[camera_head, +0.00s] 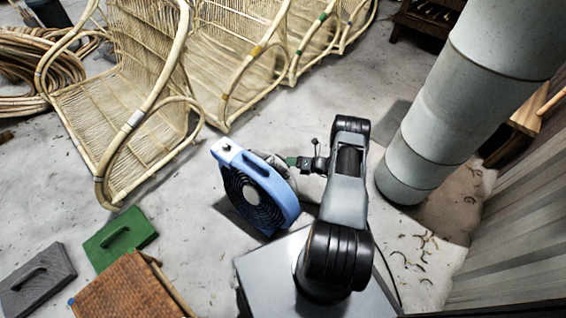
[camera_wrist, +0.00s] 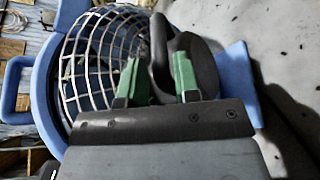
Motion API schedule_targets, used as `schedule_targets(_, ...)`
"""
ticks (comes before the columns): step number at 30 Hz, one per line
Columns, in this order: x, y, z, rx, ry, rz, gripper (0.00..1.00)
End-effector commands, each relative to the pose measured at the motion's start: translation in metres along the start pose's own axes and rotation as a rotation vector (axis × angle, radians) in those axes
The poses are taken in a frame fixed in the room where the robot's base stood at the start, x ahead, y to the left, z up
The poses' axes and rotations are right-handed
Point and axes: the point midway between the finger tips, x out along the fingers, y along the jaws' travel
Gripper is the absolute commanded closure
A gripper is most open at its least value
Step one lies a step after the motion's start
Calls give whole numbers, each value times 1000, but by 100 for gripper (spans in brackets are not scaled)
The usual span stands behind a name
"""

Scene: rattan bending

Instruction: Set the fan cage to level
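The blue fan (camera_head: 258,190) stands on the concrete floor in the head view, with its dark round grille facing down-left. In the wrist view the pale wire fan cage (camera_wrist: 108,62) sits inside the blue ring, left of centre. My gripper (camera_head: 292,161) is at the fan's upper right side. In the wrist view its green fingertips (camera_wrist: 160,80) stand apart, with a black upright part (camera_wrist: 160,48) of the fan between them. A rounded dark piece lies just behind the right finger. I cannot tell whether the fingers press on the black part. The cage's exact tilt is hard to judge.
Rattan chairs (camera_head: 130,110) stand behind and left of the fan. A green block (camera_head: 120,238), a grey block (camera_head: 36,280) and a woven brown piece (camera_head: 125,295) lie at lower left. A thick grey column (camera_head: 440,110) stands at right.

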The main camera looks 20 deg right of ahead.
Motion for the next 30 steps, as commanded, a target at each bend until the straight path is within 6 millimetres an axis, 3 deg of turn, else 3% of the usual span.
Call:
schedule_targets(3,18,-1,-2,-1,2,1,71)
schedule_targets(9,34,-1,0,-1,0,0,71)
schedule_targets(21,39,0,0,0,0,0,71)
schedule_targets(30,39,0,0,1,0,0,97)
